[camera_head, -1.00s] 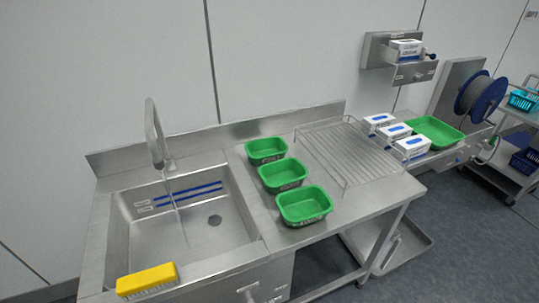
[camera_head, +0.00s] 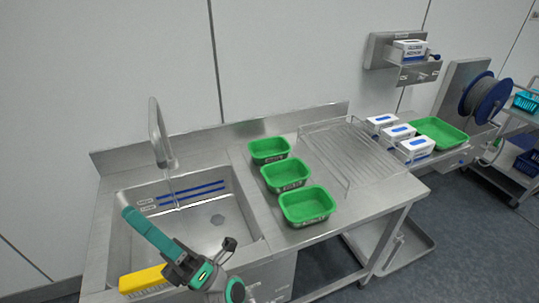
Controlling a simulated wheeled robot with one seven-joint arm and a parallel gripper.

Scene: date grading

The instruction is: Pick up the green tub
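Three green tubs stand in a row on the steel counter right of the sink: a back tub (camera_head: 268,150), a middle tub (camera_head: 285,175) and a front tub (camera_head: 307,206). They look empty, with small labels on their front sides. I cannot tell which one the task means. A wider, shallow green tray (camera_head: 440,131) sits farther right. My arm is in view at the bottom, over the sink's front edge. My gripper (camera_head: 232,243) is left of and below the front tub, apart from it. Its fingers are small, and their opening is unclear.
The sink (camera_head: 217,219) has a tall faucet (camera_head: 158,135) and running water. A yellow brush (camera_head: 142,281) lies on its front edge, partly behind my arm. A wire drying rack (camera_head: 350,150) lies right of the tubs, then several white boxes (camera_head: 414,149) and a hose reel (camera_head: 486,98).

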